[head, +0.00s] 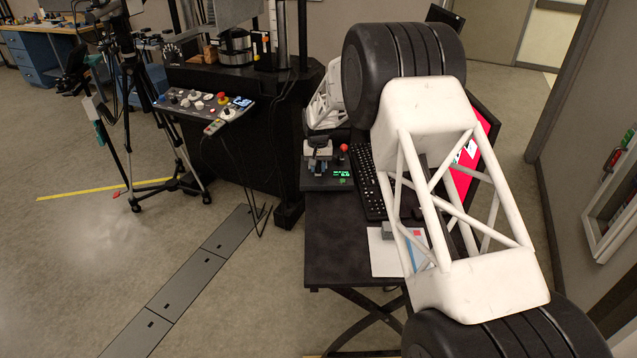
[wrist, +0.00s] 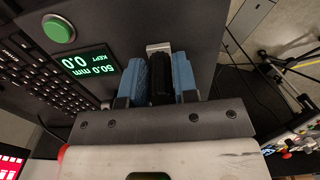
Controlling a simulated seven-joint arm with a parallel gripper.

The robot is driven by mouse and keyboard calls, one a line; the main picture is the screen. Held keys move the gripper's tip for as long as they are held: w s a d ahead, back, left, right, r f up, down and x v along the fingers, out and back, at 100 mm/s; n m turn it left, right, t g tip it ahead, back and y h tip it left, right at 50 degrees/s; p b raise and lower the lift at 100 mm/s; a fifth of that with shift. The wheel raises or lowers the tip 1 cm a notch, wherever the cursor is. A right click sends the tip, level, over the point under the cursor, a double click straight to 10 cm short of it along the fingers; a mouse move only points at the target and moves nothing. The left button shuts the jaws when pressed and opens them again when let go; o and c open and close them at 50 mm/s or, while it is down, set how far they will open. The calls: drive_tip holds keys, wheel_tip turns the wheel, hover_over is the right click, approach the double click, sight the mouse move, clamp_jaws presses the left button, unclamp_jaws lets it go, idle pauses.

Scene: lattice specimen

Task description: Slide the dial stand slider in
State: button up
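The dial stand (head: 318,183) is a dark box on the table's left part, with a small green-lit display (head: 342,174). In the wrist view the display (wrist: 88,72) is upside down and reads 50.0 mm, with "KEPT" and 0.0. A round green button (wrist: 59,28) sits beside it. My gripper (wrist: 160,75) has its two blue pads on either side of a black grip (wrist: 160,82), apparently the slider's, with no clear gap. A pale metal piece (wrist: 158,47) shows beyond the grip. In the head view my gripper (head: 318,160) is at the stand, partly hidden.
A keyboard (head: 370,182) lies right of the stand. White papers (head: 383,252) lie nearer on the table. A control panel (head: 205,105) and a tripod (head: 130,90) stand left; floor lies between.

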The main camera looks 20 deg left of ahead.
drive_tip(key=o, duration=0.3)
drive_tip(key=shift+w+f, duration=0.1)
drive_tip(key=shift+d, duration=0.1)
drive_tip(key=shift+r, duration=2.9)
